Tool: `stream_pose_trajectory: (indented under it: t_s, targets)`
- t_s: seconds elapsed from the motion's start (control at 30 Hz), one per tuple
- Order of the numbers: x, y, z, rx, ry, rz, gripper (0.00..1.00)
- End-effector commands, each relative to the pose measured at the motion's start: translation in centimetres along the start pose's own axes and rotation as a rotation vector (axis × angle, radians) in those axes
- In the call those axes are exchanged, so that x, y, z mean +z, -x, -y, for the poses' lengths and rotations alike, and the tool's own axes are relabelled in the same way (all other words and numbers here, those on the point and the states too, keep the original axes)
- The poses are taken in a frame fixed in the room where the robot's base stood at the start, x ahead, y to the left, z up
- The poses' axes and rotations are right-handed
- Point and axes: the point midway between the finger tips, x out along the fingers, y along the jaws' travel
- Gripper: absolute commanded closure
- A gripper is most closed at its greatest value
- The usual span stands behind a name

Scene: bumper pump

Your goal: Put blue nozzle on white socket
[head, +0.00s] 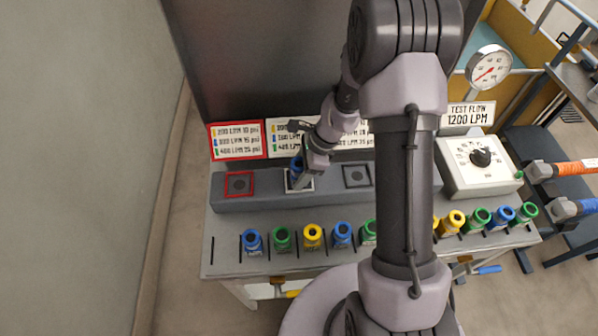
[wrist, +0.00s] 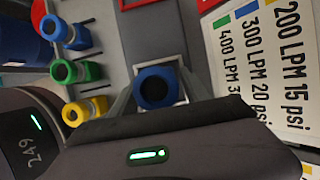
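My gripper (head: 300,174) is over the middle-left of the grey raised block. A blue nozzle (head: 295,168) stands upright between its fingers; the wrist view shows it from above (wrist: 156,88), with a finger on each side, seemingly touching it. The white socket (head: 300,188), a white-outlined square, lies directly under the nozzle. Part of its white outline shows beside the nozzle in the wrist view (wrist: 183,99). The nozzle's foot is hidden, so I cannot tell whether it is seated or slightly above.
A red-outlined socket (head: 239,184) is to the left and a dark-outlined one (head: 357,176) to the right, both empty. Several coloured nozzles stand along the front, including a green one (head: 282,238) and a yellow one (head: 313,236). Label cards (head: 237,141) stand behind. A dial box (head: 478,162) is at right.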

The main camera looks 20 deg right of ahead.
Motion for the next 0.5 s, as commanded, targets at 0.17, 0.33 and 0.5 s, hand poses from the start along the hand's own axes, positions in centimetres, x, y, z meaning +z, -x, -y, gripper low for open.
stream_pose_trajectory:
  t_s: [0.17,0.33,0.5]
  targets:
    - [0.2,0.9,0.0,0.000,-0.001,0.000,0.37]
    - [0.3,5.6,0.1,-0.004,-0.001,0.001,0.37]
    - [0.3,10.0,0.1,-0.003,0.000,0.000,0.37]
